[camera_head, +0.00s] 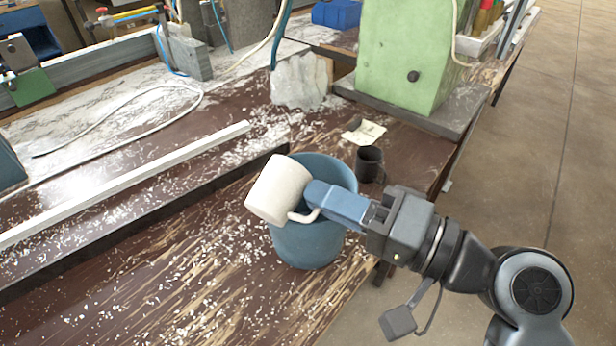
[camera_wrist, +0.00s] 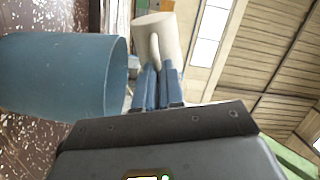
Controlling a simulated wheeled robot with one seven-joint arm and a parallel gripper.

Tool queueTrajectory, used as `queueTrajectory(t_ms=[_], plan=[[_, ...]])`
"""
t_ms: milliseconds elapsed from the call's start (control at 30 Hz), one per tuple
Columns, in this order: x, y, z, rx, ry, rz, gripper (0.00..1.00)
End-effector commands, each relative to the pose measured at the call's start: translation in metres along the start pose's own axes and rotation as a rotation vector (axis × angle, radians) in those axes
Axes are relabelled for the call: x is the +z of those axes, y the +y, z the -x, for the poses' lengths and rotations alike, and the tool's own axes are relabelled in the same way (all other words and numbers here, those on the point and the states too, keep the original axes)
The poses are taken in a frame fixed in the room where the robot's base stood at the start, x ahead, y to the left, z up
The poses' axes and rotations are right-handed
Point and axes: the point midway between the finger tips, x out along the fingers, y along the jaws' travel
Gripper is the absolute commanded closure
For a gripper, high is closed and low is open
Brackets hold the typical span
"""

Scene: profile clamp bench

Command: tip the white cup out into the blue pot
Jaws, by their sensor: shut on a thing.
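The white cup (camera_head: 278,190) is held by my gripper (camera_head: 313,198) over the left side of the blue pot (camera_head: 305,240). My gripper is shut on the cup's handle, and the cup is slightly tilted in the head view. The cup's inside is hidden. In the wrist view the cup (camera_wrist: 158,38) stands beyond my two blue fingers (camera_wrist: 157,85), with its handle between them. The blue pot (camera_wrist: 65,75) shows to the left there. The pot stands upright on the bench, and its bottom inside is hidden by the cup and gripper.
A dark mug (camera_head: 369,164) stands just behind the pot to the right. A green machine housing (camera_head: 405,60) and a whitish block (camera_head: 299,80) stand farther back. A long pale rail (camera_head: 130,180) runs along the left. Shavings litter the brown bench (camera_head: 190,270).

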Motion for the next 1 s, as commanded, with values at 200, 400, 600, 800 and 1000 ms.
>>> queueTrajectory(t_ms=[200,400,600,800,1000], plan=[[-0.007,-0.002,0.0,0.001,0.001,-0.063,1.0],[-0.018,-0.001,0.0,0.001,0.002,-0.144,1.0],[-0.019,0.003,0.0,0.001,0.001,-0.184,1.0],[-0.019,0.004,0.0,0.001,0.001,-0.206,1.0],[-0.02,0.006,0.0,0.001,0.001,-0.229,1.0]])
